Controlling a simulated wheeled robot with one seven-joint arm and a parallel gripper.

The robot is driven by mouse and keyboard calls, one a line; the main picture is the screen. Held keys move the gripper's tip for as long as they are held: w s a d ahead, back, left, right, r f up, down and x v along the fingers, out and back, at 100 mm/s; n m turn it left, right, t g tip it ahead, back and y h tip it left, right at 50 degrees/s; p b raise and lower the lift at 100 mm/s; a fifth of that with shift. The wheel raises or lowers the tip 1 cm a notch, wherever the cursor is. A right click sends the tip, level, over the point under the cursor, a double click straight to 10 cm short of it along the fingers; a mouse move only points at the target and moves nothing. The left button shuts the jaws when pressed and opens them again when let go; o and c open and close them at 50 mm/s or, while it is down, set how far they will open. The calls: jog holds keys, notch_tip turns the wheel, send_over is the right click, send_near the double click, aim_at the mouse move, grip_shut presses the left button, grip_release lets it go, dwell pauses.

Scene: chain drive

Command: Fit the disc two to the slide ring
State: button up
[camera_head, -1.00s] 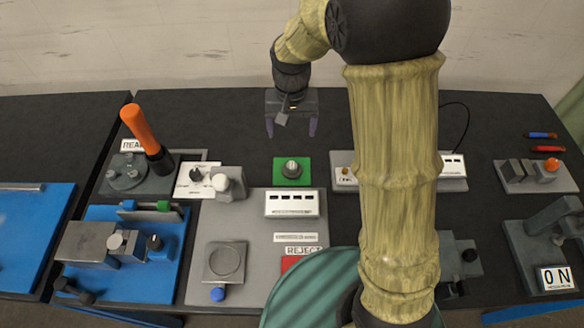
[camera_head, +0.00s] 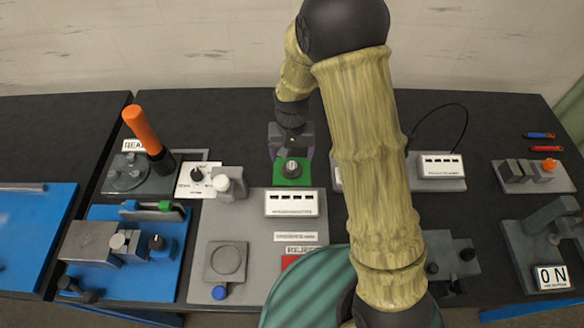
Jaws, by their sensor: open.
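My gripper (camera_head: 291,157) is open, low over the green square pad (camera_head: 292,181) in the middle of the table. A dark round knob-like disc (camera_head: 291,167) sits on that pad, between or just below the fingers; I cannot tell whether they touch it. No label marks which part is disc two. A grey square block with a round ring recess (camera_head: 226,262) lies at the front of the grey plate, with a blue knob (camera_head: 219,292) before it. I cannot tell whether this is the slide ring.
A white counter box (camera_head: 292,204) stands just in front of the green pad. An orange lever (camera_head: 141,130) rises at the left, and a blue fixture (camera_head: 125,245) sits front left. A box with a cable (camera_head: 440,172) is at the right. The table behind the pad is clear.

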aim_at(292, 165)
jog(key=shift+s+f+p, duration=0.15)
jog(key=shift+f+p, duration=0.5)
jog(key=shift+f, duration=1.9)
jog(key=c, duration=1.2)
jog(key=shift+c, duration=0.2)
jog(key=shift+r, duration=0.15)
notch_tip(292, 165, up, 10)
jog(key=b, duration=0.1)
